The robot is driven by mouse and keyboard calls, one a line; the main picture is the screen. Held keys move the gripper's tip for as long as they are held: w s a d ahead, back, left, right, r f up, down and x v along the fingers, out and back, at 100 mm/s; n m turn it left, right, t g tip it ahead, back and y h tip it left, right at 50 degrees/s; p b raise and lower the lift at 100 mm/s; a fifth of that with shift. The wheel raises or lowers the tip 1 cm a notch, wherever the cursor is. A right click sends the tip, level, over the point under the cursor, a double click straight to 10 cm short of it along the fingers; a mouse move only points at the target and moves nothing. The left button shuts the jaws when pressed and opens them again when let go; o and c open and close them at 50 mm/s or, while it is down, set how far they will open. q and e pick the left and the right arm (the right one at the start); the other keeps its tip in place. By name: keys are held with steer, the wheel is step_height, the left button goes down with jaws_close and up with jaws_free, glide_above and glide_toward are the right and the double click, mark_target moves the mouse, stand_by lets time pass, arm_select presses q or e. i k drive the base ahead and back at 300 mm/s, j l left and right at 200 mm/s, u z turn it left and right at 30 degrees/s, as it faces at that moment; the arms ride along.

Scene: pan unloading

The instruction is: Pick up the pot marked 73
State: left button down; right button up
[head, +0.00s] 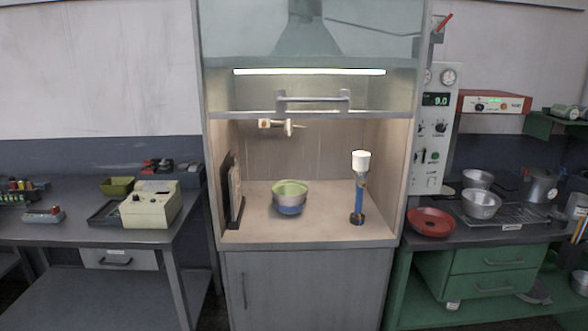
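No mark 73 is readable on any vessel at this size. A grey metal pot (541,187) stands at the back of the right bench. Two silver bowl-like pans are to its left: the nearer pan (481,205) on a wire rack and the farther pan (477,179) behind it. Another metal vessel (577,205) is partly visible at the right edge. Neither of my grippers is in view.
A fume hood (310,235) in the middle holds a green and blue bowl (289,200) and a blue stand with a white top (359,190). A red pan (431,222) lies on the right bench (425,240). The left bench (60,232) holds a cream instrument (150,208).

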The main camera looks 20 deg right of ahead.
mark_target(288, 193)
steer(key=i+l, duration=0.25)
steer(key=i, duration=0.25)
steer(key=i+l, duration=0.25)
steer(key=i, duration=0.25)
